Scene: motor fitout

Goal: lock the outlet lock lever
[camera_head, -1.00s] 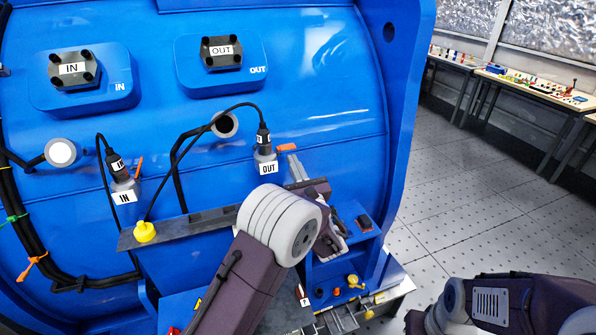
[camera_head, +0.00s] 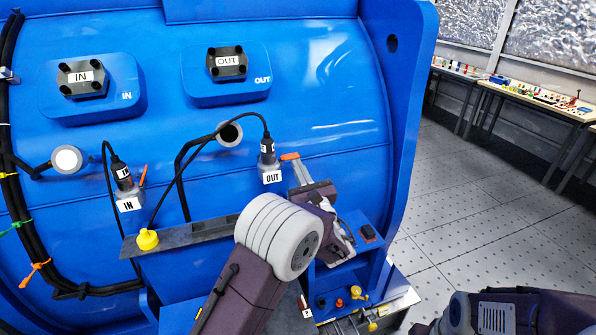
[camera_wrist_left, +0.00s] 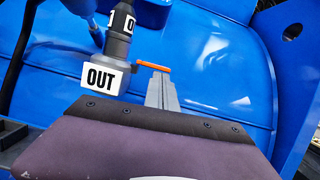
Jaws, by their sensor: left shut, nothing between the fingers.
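The outlet lock lever (camera_head: 290,156) is a short orange bar beside the OUT connector (camera_head: 268,157). It points to the right, roughly level. In the left wrist view the lever (camera_wrist_left: 153,66) lies across the tips of my left gripper (camera_wrist_left: 158,74), right of the OUT label. My left gripper (camera_head: 299,166) is shut with nothing between its fingers. Its tips are at or just below the lever's right part; I cannot tell whether they touch. My right arm shows at the lower right, but its gripper is out of frame.
The IN connector (camera_head: 125,184) has its own orange lever (camera_head: 143,175), tilted upward. Black cables loop from both connectors. A dark shelf (camera_head: 190,232) with a yellow knob (camera_head: 147,239) runs below. A blue block (camera_head: 368,262) with small fittings stands under my left wrist. Open floor lies right.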

